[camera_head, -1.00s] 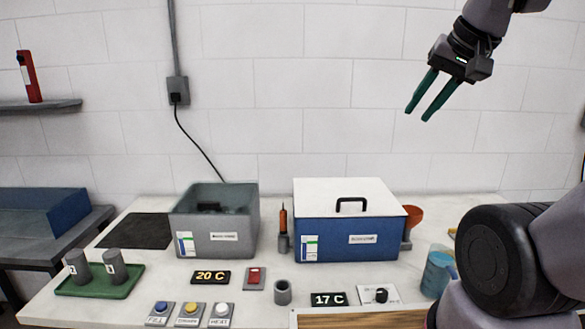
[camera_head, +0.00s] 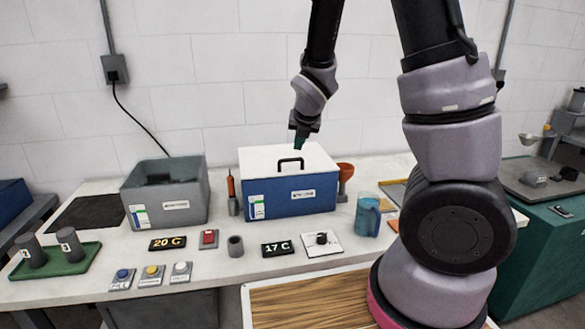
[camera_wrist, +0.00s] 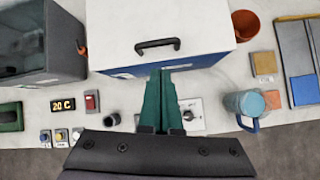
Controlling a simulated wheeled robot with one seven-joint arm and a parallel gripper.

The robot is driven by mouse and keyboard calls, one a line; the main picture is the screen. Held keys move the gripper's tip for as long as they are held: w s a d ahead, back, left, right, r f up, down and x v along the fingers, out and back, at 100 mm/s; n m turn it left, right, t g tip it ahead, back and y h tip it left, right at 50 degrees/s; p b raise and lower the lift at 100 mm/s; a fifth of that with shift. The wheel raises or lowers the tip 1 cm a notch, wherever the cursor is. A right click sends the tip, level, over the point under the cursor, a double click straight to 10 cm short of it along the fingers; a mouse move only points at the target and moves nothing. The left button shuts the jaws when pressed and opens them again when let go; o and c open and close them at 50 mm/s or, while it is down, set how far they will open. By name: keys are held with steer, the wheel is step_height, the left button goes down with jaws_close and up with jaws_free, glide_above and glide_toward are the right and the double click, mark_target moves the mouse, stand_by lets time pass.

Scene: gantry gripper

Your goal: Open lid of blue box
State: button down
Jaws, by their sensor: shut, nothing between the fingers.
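The blue box (camera_head: 300,203) stands on the white bench in the head view. Its white lid (camera_head: 262,158) is on and closed, with a black handle (camera_head: 291,164) on top near the front edge. My gripper (camera_head: 300,146) is above the lid, close to the handle in that view. In the wrist view the green fingers (camera_wrist: 166,84) lie together, shut and empty. They point toward the front of the box. The handle (camera_wrist: 157,45) shows just beyond the fingertips, and the white lid (camera_wrist: 205,22) fills the top middle. The fingers look apart from the handle.
A grey open bin (camera_head: 165,215) stands left of the box, with an orange-handled tool (camera_head: 231,190) between them. Buttons, displays and a small grey cup (camera_head: 235,246) lie in front.

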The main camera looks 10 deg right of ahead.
steer(key=a+f+n, duration=0.1)
steer(key=n, duration=0.2)
glide_toward(289, 170)
steer(key=x, duration=0.4)
steer(key=shift+f, duration=0.35)
steer(key=shift+w+r, duration=0.1)
